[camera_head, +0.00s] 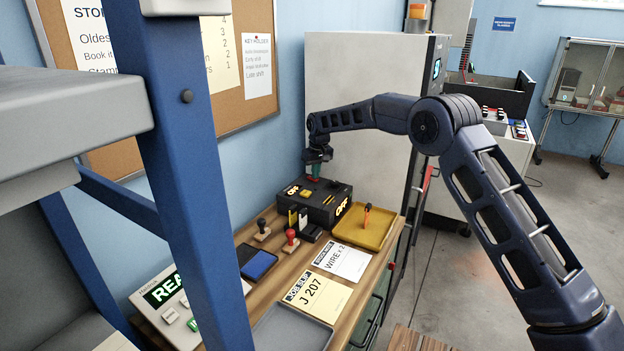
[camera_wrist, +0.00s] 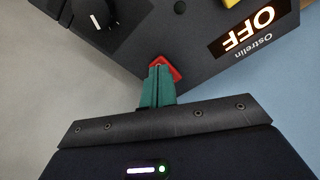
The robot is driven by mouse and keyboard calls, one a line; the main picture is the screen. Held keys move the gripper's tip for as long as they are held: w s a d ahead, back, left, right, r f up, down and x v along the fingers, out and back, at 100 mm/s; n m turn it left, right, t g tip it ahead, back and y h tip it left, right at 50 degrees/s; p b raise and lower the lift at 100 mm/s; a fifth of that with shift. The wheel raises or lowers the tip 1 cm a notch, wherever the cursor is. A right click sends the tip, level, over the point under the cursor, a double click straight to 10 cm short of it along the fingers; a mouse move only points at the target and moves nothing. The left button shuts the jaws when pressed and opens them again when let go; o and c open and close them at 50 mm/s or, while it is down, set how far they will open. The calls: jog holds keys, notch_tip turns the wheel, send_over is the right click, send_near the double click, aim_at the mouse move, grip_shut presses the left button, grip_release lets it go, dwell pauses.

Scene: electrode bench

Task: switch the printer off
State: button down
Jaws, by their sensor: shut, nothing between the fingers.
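The black box on the bench (camera_head: 322,213), which looks like the printer, has a lit front display (camera_head: 343,208) reading OFF. In the wrist view a lit display (camera_wrist: 249,29) also reads OFF, upside down, beside the name Ostrelin. A red switch or button (camera_wrist: 172,70) is on the dark casing. My gripper (camera_head: 315,178) is over the back of the box, pointing down. In the wrist view its green fingers (camera_wrist: 158,68) are shut and empty, with tips at the red part and covering some of it. I cannot tell whether they press it.
A dark knob (camera_wrist: 98,18) is on the casing. A yellow tray (camera_head: 372,236) stands right of the box. Stamps (camera_head: 291,242), a blue ink pad (camera_head: 259,264) and paper slips (camera_head: 318,296) lie in front. A tall grey cabinet (camera_head: 350,95) stands behind.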

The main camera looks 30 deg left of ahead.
notch_tip(320, 180, up, 7)
dwell(0.9)
dwell(0.4)
